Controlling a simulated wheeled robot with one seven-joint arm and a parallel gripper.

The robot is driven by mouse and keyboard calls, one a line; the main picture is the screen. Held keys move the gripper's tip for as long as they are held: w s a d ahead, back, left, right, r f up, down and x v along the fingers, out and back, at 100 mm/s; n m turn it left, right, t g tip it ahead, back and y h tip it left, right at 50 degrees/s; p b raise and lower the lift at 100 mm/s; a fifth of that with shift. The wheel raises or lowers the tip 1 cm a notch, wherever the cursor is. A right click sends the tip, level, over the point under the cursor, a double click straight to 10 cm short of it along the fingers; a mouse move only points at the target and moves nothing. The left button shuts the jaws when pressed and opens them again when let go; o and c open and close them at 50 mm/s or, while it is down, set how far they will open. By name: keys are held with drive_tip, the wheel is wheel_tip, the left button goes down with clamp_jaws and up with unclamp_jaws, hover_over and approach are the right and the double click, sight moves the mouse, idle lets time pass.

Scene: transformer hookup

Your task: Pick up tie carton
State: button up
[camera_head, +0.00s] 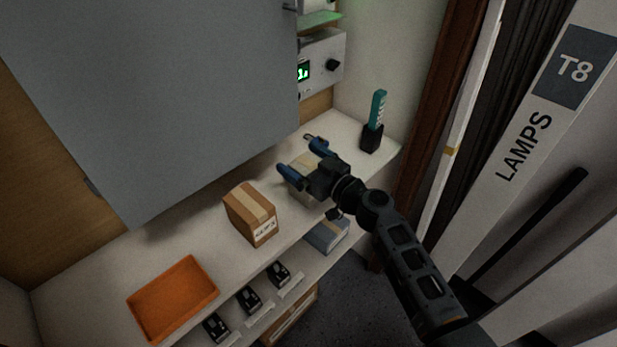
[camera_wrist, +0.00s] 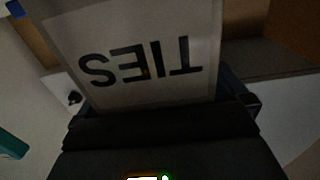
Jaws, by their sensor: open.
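The tie carton (camera_head: 302,187) is a tan box on the white shelf, partly hidden under my gripper in the head view. In the wrist view its pale face with the upside-down word TIES (camera_wrist: 140,62) fills the upper middle, very close to the camera. My gripper (camera_head: 306,163) is open, with one blue-tipped finger on each side of the carton as seen in the head view. Whether either finger touches the carton cannot be told.
A brown carton (camera_head: 250,213) with a label stands just left on the shelf (camera_head: 92,275). An orange tray (camera_head: 173,298) lies further left. A teal-handled tool in a black holder (camera_head: 372,137) stands at right. A grey cabinet door (camera_head: 170,90) overhangs the shelf.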

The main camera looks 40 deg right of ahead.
drive_tip(key=c, duration=1.3)
drive_tip(key=shift+c, duration=0.3)
drive_tip(key=shift+r, duration=0.15)
